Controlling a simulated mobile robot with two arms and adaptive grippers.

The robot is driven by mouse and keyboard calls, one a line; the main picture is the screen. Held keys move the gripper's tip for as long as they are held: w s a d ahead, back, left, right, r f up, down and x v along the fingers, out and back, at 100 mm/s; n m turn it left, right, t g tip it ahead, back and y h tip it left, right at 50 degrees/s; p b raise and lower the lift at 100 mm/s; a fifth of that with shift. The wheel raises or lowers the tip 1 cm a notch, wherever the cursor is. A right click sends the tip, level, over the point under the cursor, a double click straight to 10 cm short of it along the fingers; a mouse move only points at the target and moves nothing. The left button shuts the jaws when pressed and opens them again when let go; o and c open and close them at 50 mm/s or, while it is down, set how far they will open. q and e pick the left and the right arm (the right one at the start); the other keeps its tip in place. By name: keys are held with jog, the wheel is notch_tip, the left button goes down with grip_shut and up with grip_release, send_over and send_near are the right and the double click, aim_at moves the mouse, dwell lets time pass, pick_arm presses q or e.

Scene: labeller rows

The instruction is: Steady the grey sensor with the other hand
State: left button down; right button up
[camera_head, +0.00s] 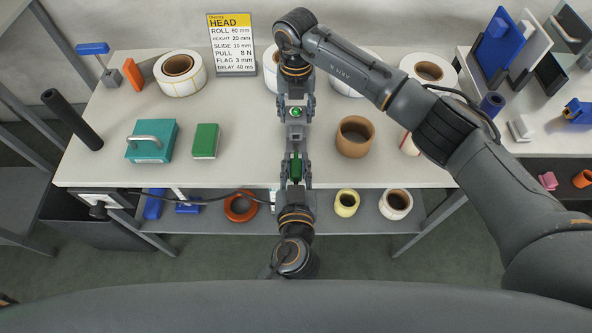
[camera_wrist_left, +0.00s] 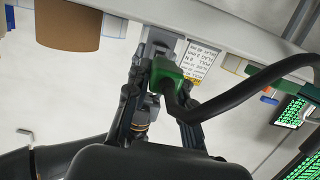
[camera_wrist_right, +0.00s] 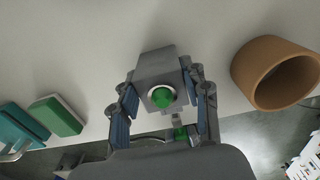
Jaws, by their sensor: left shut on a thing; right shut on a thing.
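The grey sensor (camera_head: 296,131) is a small block with a round green button, near the table's front middle. My right gripper (camera_head: 296,112) reaches it from the back and is shut on it; in the right wrist view the sensor (camera_wrist_right: 158,68) sits between both fingers. My left gripper (camera_head: 296,163), at the front edge, is shut on a green plug (camera_head: 296,171) with a black cable (camera_wrist_left: 245,92). The plug points at the sensor and is close in front of it. In the left wrist view the plug (camera_wrist_left: 165,72) overlaps the sensor, so I cannot tell whether they touch.
A brown ring (camera_head: 355,137) stands to the right of the sensor. A green box (camera_head: 206,141) and a teal case (camera_head: 150,151) lie to the left. White label rolls (camera_head: 180,85) and a HEAD sign (camera_head: 232,58) stand at the back. A lower shelf (camera_head: 325,210) holds rolls.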

aim_at(296, 151)
pick_arm(q)
jog(key=shift+w, duration=0.6)
jog(key=shift+w, duration=0.1)
jog(key=shift+w, duration=0.3)
jog(key=shift+w, duration=1.1)
dwell(1.0)
jog(key=c, duration=1.1)
grip_release()
jog(key=shift+o, duration=0.2)
jog(key=shift+s, duration=0.15)
jog(key=s+r, duration=0.2)
jog(key=s, duration=0.9)
jog(key=shift+s+r, duration=0.25)
jog(key=shift+s, duration=0.05)
